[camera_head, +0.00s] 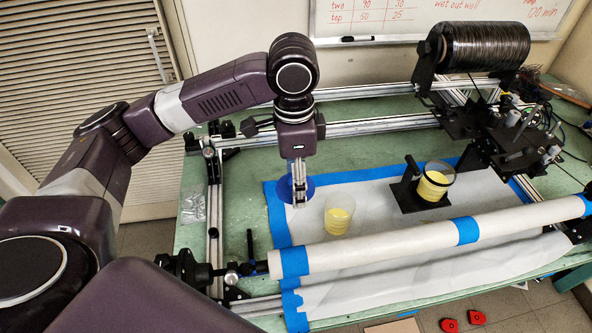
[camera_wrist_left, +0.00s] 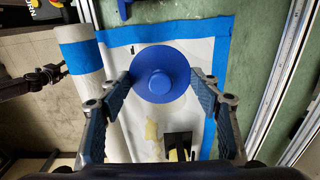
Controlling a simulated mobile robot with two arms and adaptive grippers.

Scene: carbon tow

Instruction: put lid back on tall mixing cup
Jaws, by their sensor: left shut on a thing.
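My left gripper (camera_head: 299,198) points down over the left end of the work surface. It is shut on a blue round lid (camera_head: 283,189) with a central knob. The lid (camera_wrist_left: 162,75) lies between the fingers in the left wrist view, and the fingers partly cover it in the head view. A clear cup with yellow contents (camera_head: 339,216) stands on the white sheet, right of and nearer than the gripper. Another clear cup with yellow contents (camera_head: 434,186) sits in a black holder (camera_head: 408,193) farther right. Neither cup shows a lid. My right gripper is out of view.
A white roll (camera_head: 385,247) with blue tape lies across the front of the green table (camera_head: 245,190). Metal rails (camera_head: 350,128) run behind. A black tow spool (camera_head: 485,46) and winding parts stand at the back right. The white sheet has free room between cup and holder.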

